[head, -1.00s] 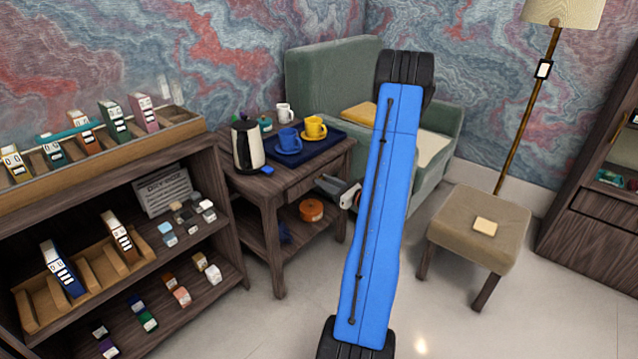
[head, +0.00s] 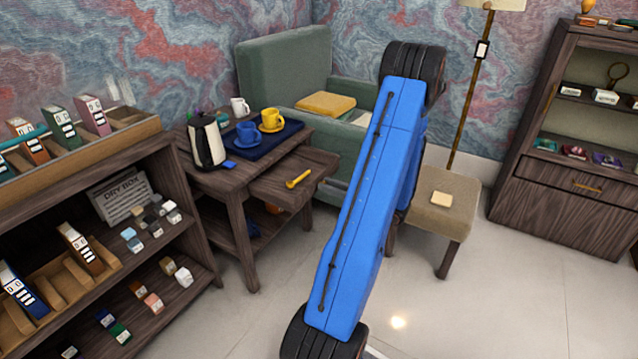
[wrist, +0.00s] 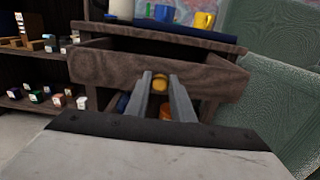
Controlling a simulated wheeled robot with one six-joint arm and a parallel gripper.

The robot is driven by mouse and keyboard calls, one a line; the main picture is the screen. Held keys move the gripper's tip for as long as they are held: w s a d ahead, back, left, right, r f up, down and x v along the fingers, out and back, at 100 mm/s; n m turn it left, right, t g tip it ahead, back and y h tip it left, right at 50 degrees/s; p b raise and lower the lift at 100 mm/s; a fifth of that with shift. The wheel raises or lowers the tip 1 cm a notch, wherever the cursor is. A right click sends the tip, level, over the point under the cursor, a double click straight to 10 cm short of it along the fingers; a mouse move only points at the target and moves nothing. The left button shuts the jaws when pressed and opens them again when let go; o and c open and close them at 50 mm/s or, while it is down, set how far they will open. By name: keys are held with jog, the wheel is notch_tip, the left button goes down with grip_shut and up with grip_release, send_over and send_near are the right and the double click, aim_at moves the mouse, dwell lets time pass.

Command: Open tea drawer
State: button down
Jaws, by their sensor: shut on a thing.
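The tea drawer (head: 268,188) sticks out from under the top of the dark wooden side table (head: 232,178). My gripper (wrist: 162,88) is shut on the round yellow drawer knob (wrist: 159,83) at the middle of that front.
A kettle (head: 206,142), a blue cup (head: 247,132) and a yellow cup (head: 271,118) stand on the table. A shelf (head: 185,205) stands at left, a green armchair (head: 285,65) behind, a stool (head: 450,215) at right. The floor in front is open.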

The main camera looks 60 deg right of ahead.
jog(key=shift+s, duration=0.45)
jog(key=c, duration=1.6)
grip_release()
jog(key=shift+o, duration=0.2)
jog(key=s+d, duration=0.1)
jog(key=s, duration=1.6)
jog(key=shift+s+d, duration=0.2)
